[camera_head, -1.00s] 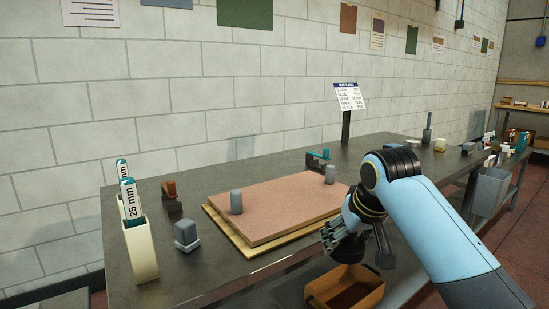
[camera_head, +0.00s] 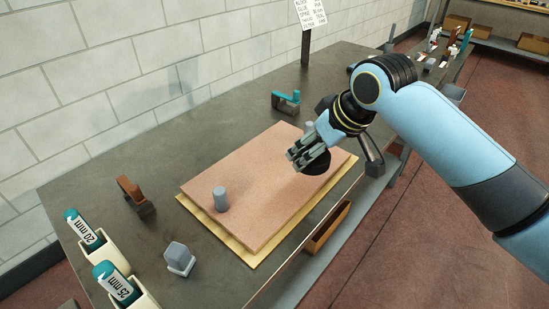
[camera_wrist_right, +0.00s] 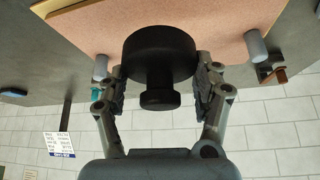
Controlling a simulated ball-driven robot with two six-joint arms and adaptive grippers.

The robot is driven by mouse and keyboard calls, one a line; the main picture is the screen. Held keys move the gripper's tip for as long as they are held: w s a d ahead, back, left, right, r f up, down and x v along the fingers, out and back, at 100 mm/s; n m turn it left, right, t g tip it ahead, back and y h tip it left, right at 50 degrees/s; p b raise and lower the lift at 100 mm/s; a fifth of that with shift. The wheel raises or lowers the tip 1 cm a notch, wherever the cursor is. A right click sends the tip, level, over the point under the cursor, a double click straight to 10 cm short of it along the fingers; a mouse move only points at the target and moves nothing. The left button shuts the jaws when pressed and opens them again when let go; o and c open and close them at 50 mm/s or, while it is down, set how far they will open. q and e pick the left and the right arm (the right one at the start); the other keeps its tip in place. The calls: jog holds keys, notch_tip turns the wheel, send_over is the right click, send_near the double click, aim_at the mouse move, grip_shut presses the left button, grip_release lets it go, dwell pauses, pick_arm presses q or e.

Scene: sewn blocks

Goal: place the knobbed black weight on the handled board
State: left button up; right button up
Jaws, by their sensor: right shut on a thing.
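The knobbed black weight (camera_head: 316,162) is a round dark disc with a knob, held by my right gripper (camera_head: 303,155) over the right part of the board. In the wrist view the weight (camera_wrist_right: 158,50) sits between the two fingers of the gripper (camera_wrist_right: 160,82), its knob toward the palm. The handled board (camera_head: 255,183) is a flat pink slab with two grey upright pegs, one near (camera_head: 220,198) and one far (camera_head: 309,128), partly behind the gripper. I cannot tell whether the weight touches the board. My left gripper is not in view.
A yellowish sheet (camera_head: 227,250) lies under the board. A grey block (camera_head: 178,257), a brown-handled tool (camera_head: 136,194) and cream holders with teal-capped labels stand at the left. A teal-topped clamp (camera_head: 286,101) stands behind the board. A wooden bin (camera_head: 328,228) is below the front edge.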

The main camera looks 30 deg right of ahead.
jog(key=w+f, duration=0.1)
jog(key=w, duration=0.1)
jog(key=w+a+f, duration=0.1)
jog(key=w+f, duration=0.1)
jog(key=w, duration=0.1)
jog(key=w+a+f, duration=0.1)
jog(key=w, duration=0.2)
jog(key=shift+w+a+f, duration=0.15)
jog(key=shift+a+f, duration=0.1)
jog(key=shift+f, duration=2.2)
jog(key=shift+f, duration=0.1)
jog(key=o, duration=1.7)
jog(key=p+v, duration=0.1)
jog(key=v, duration=1.1)
